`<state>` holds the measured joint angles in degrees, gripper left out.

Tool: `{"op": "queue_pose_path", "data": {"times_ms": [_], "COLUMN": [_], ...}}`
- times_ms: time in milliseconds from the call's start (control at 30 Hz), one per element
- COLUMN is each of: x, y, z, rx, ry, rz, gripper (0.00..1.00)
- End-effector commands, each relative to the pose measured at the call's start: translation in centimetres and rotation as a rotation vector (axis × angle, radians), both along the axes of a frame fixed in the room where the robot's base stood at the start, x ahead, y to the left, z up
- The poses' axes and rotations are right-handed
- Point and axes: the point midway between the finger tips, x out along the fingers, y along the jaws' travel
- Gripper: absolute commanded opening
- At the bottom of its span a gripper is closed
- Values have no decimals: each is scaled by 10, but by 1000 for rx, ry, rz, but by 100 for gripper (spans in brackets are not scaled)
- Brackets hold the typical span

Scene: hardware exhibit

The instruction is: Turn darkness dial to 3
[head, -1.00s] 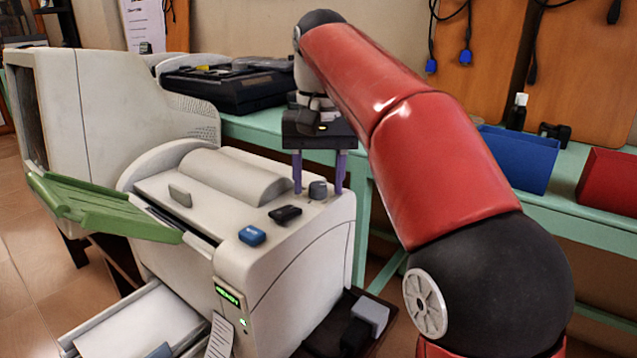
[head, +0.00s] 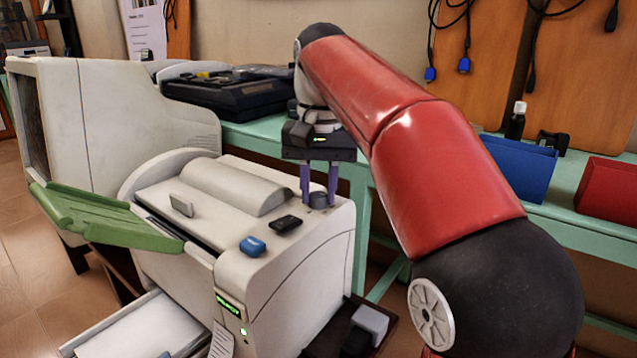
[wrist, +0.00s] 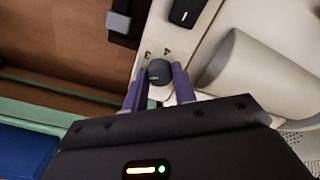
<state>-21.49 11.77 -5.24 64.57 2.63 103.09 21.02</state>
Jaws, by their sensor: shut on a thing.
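The darkness dial (head: 318,200) is a small dark grey round knob on top of the cream printer (head: 270,290), near its right back corner. In the wrist view the dial (wrist: 159,72) shows between two purple fingers, with the digits 3 and 4 printed beside it. My gripper (head: 319,198) points down over the printer top and is shut on the dial, one finger on each side. It also shows in the wrist view (wrist: 158,85). The dial's pointer mark is too small to read.
A black switch (head: 286,223) and a blue button (head: 252,245) sit near the dial on the printer top. A raised rounded cover (head: 235,182) lies to the left. A green flap (head: 105,218) sticks out at left. Blue (head: 522,168) and red (head: 606,190) bins stand at right.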

Motion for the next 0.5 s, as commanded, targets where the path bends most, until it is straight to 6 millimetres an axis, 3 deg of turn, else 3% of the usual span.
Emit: {"op": "queue_pose_path", "data": {"times_ms": [500], "x": [0], "y": [0], "z": [4], "rx": [0], "ry": [0], "rz": [-446], "gripper": [4]}}
